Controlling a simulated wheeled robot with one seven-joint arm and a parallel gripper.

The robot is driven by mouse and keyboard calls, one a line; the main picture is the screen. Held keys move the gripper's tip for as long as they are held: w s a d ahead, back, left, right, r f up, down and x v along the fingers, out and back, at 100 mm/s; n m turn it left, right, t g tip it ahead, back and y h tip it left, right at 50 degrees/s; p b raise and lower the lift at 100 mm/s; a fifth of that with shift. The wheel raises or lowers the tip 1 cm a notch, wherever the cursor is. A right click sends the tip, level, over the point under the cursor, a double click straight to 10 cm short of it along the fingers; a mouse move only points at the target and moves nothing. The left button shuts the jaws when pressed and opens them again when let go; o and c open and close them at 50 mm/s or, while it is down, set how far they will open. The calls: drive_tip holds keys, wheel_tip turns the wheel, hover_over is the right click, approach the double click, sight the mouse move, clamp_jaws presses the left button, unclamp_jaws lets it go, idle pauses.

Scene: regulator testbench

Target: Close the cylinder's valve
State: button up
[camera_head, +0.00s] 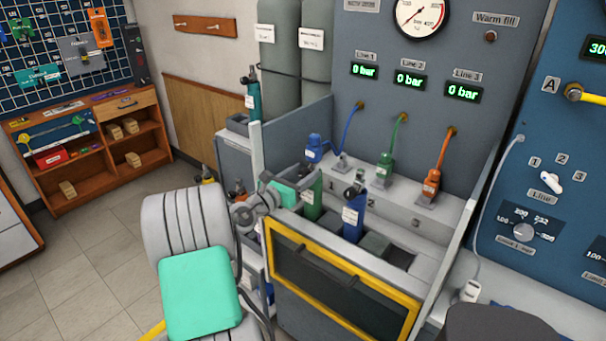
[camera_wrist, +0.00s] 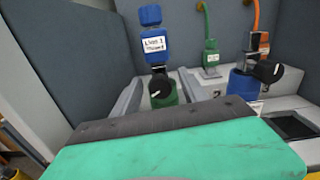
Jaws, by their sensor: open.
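A green cylinder (camera_head: 313,196) with a white label stands in the bench's left slot; its top shows in the wrist view (camera_wrist: 166,100). A round black valve knob with a white mark (camera_wrist: 161,89) is on its top. The blue Line 1 connector (camera_head: 314,148) is at its top, also in the wrist view (camera_wrist: 151,16); I cannot tell whether they are joined. A blue cylinder (camera_head: 354,218) with a dark valve stands to its right. My gripper (camera_head: 284,194) is open, just left of the green cylinder.
Green (camera_head: 386,169) and orange (camera_head: 431,185) connectors sit on the ledge behind. The Line 1 to 3 displays read 0 bar. A grey partition (camera_head: 305,124) walls the bench's left side. A yellow-framed panel (camera_head: 335,278) is in front. The tiled floor at left is clear.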

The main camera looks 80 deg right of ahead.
clamp_jaws()
idle(0.4)
drive_tip(key=m, duration=0.4)
drive_tip(key=shift+a+m, duration=0.1)
drive_tip(key=shift+m, duration=0.2)
unclamp_jaws()
